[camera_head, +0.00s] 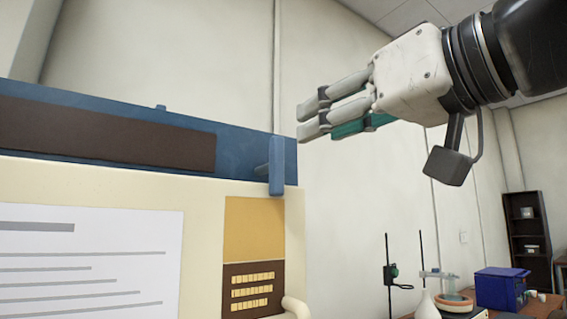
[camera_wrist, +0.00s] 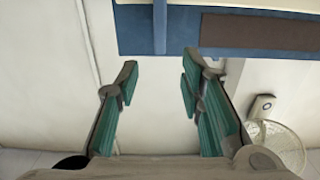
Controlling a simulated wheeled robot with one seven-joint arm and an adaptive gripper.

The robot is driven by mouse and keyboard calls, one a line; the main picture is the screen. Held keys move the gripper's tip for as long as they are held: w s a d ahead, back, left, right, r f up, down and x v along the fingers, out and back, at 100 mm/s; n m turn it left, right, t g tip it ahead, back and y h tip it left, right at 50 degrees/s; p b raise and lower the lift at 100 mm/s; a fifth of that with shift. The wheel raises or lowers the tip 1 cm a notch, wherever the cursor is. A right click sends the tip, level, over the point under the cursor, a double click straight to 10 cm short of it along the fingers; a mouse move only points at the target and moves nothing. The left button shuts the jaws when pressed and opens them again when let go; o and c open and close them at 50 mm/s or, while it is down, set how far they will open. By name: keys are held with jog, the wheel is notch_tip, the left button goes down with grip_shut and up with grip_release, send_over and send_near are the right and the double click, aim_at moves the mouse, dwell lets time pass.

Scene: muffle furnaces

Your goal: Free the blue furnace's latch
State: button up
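The blue furnace (camera_head: 75,175) fills the left of the head view, with a cream front below a blue top band (camera_head: 235,150). Its latch (camera_head: 277,165) is a blue upright bar with a short side stub, at the band's right end. The latch also shows at the top of the wrist view (camera_wrist: 159,27), against the blue band. My gripper (camera_head: 315,116) is up and to the right of the latch, apart from it, fingers pointing left. In the wrist view my gripper (camera_wrist: 158,82) has its fingers spread with nothing between them, the latch lying beyond the gap.
A brown panel (camera_head: 105,135) runs along the blue band. At the lower right are a blue box (camera_head: 501,287), a white flask (camera_head: 427,305) and a dark stand (camera_head: 389,272). A dark shelf (camera_head: 527,235) stands behind. The space around my gripper looks clear.

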aim_at(281, 146)
jog(key=p+x, duration=0.1)
jog(key=x, duration=1.1)
jog(key=shift+c, duration=0.6)
grip_shut()
